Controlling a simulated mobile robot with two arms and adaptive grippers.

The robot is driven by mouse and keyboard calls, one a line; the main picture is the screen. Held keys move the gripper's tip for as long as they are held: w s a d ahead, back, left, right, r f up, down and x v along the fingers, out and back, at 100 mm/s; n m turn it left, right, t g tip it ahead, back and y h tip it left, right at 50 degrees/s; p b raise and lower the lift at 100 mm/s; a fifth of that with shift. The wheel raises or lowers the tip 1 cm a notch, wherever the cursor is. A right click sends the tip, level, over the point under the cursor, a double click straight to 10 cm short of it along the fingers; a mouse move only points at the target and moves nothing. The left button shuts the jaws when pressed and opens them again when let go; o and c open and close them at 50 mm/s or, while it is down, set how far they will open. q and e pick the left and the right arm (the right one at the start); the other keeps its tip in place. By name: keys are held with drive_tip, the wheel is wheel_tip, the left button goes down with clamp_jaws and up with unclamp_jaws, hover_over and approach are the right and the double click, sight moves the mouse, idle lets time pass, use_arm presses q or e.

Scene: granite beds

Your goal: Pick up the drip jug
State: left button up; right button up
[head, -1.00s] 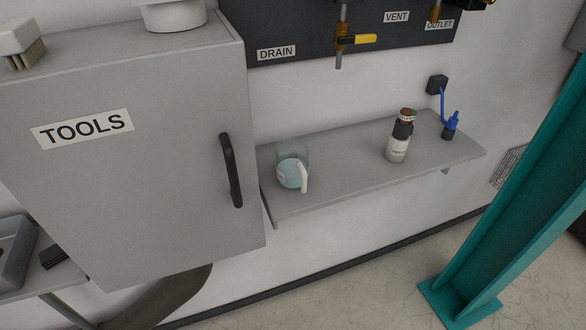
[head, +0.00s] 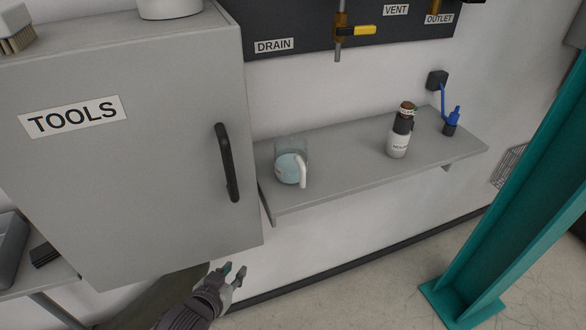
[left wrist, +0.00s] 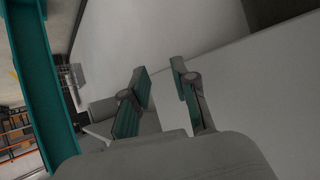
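The drip jug (head: 288,164) is a clear jug with a pale blue lower part and a white handle (head: 302,171) on its right side. It stands upright at the left end of the grey wall shelf (head: 350,172). My left gripper (head: 236,274) is below and left of the shelf in the head view, under the cabinet's lower right corner, apart from the jug. In the left wrist view its two fingers (left wrist: 162,82) are spread with nothing between them. The jug does not show in the left wrist view. My right gripper is in neither view.
The grey TOOLS cabinet (head: 150,170) stands just left of the jug, its dark handle (head: 227,162) facing out. A labelled bottle (head: 400,135) and a blue-capped item (head: 451,121) stand farther right on the shelf. A teal post (head: 510,200) rises at right.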

use_arm(q)
drive_tip(key=w+d+r+m+t+h, duration=0.1)
drive_tip(key=d+r+h, duration=0.1)
drive_tip(key=r, duration=0.4)
drive_tip(key=w+d+r+m+t+h, duration=0.1)
drive_tip(key=d+r+t+h, duration=0.15)
drive_tip(key=r, duration=0.35)
drive_tip(key=m+h, duration=0.1)
drive_tip(key=h, duration=0.2)
approach(301, 181)
drive_tip(key=p+x, duration=0.1)
drive_tip(key=x, duration=0.5)
drive_tip(key=shift+a+f+p, duration=0.1)
drive_tip(key=shift+p, duration=0.2)
drive_tip(key=shift+w+d, duration=0.2)
drive_tip(key=shift+w, duration=0.05)
drive_tip(key=p+x, duration=0.1)
drive_tip(key=x, duration=0.2)
drive_tip(key=shift+w+d+r+p, duration=0.2)
drive_tip(key=shift+w+d+p, duration=0.05)
drive_tip(key=shift+p, duration=0.15)
drive_tip(key=shift+w+d+f, duration=0.15)
drive_tip(key=shift+w+d, duration=0.1)
drive_tip(key=shift+w, duration=0.1)
drive_tip(key=shift+s+a, duration=0.1)
